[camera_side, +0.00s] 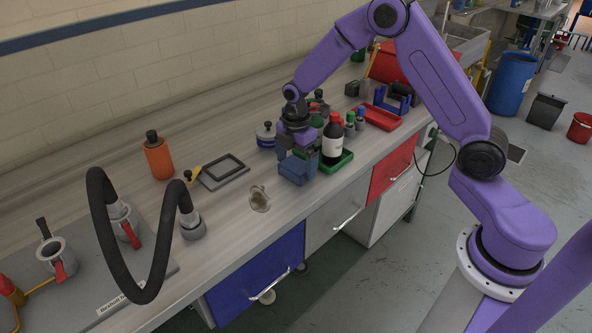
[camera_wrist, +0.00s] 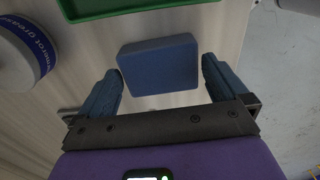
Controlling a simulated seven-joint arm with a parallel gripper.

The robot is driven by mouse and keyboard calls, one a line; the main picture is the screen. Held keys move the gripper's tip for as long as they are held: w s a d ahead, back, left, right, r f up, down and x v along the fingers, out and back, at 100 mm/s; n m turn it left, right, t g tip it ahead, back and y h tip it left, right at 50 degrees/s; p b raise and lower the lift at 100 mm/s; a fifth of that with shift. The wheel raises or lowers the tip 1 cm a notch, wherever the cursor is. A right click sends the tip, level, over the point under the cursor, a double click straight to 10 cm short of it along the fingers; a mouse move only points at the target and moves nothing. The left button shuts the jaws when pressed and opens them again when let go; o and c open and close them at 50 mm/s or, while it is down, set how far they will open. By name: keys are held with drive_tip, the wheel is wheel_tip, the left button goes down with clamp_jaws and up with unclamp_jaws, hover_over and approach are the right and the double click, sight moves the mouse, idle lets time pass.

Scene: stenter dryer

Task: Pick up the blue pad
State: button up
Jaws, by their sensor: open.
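The blue pad (camera_wrist: 158,66) is a flat, rounded block lying on the bench. In the wrist view it lies just beyond and between the two blue fingers of my gripper (camera_wrist: 163,88). The fingers are apart and nothing is between their tips except the near part of the pad's outline. In the side view my gripper (camera_side: 292,158) is low over the bench, and a blue block shape (camera_side: 297,170) shows at the fingers. There I cannot tell pad from fingers. Whether the fingers touch the pad is not clear.
A grey frame (camera_side: 222,170) and a crumpled rag (camera_side: 259,198) lie left. The bench's front edge is close.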

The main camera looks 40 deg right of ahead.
drive_tip(key=shift+f, duration=0.95)
drive_tip(key=c, duration=0.7)
drive_tip(key=shift+o, duration=0.2)
drive_tip(key=shift+r, duration=0.15)
drive_tip(key=shift+r, duration=0.65)
drive_tip(key=s+r, duration=1.1)
drive_tip(key=s, duration=0.3)
drive_tip(key=shift+d+r, duration=0.25)
drive_tip(key=shift+d, duration=0.05)
